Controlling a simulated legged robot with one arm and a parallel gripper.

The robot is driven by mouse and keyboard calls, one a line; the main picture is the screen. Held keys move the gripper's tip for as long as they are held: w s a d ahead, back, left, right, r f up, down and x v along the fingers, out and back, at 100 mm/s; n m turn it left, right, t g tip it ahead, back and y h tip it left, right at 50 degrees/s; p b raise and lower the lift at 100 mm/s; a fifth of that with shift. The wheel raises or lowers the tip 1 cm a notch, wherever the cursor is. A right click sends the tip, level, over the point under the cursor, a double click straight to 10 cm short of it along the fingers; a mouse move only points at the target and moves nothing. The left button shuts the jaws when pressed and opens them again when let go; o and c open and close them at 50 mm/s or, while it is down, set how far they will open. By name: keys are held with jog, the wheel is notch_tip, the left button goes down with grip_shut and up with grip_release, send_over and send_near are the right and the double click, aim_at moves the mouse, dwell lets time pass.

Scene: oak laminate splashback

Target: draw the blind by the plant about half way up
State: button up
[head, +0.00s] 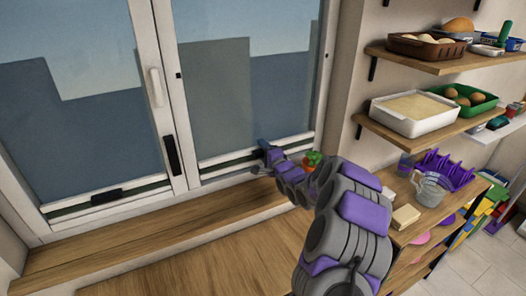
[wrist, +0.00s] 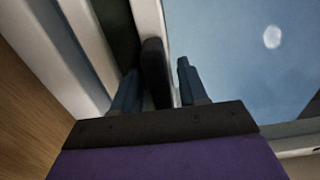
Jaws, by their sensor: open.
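The right-hand blind (head: 218,100) looks fully down, a see-through sheet over the right window pane. Its pale bottom rail (head: 222,157) lies near the sill. The plant (head: 314,158), green leaves over a red-orange pot, shows just behind my arm at the right end of the sill and is partly hidden. My gripper (head: 263,152) is at the bottom rail, left of the plant. In the wrist view my gripper (wrist: 158,88) is open, its two blue-grey fingers on either side of a dark upright handle (wrist: 155,68). I cannot tell whether they touch it.
The left pane has its own bottom rail with a dark handle (head: 106,196). A white window handle (head: 156,87) and a black grip (head: 172,155) are on the middle frame. Shelves with a white tray (head: 410,114) stand right. The wooden sill (head: 150,235) is clear.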

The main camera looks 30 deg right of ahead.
aim_at(258, 61)
jog(key=shift+c, duration=0.4)
jog(key=shift+s, duration=0.1)
grip_shut()
notch_tip(258, 61, up, 31)
jog(key=p, duration=2.6)
jog(key=shift+r+p, duration=0.2)
jog(key=shift+p, duration=0.1)
jog(key=shift+f, duration=0.1)
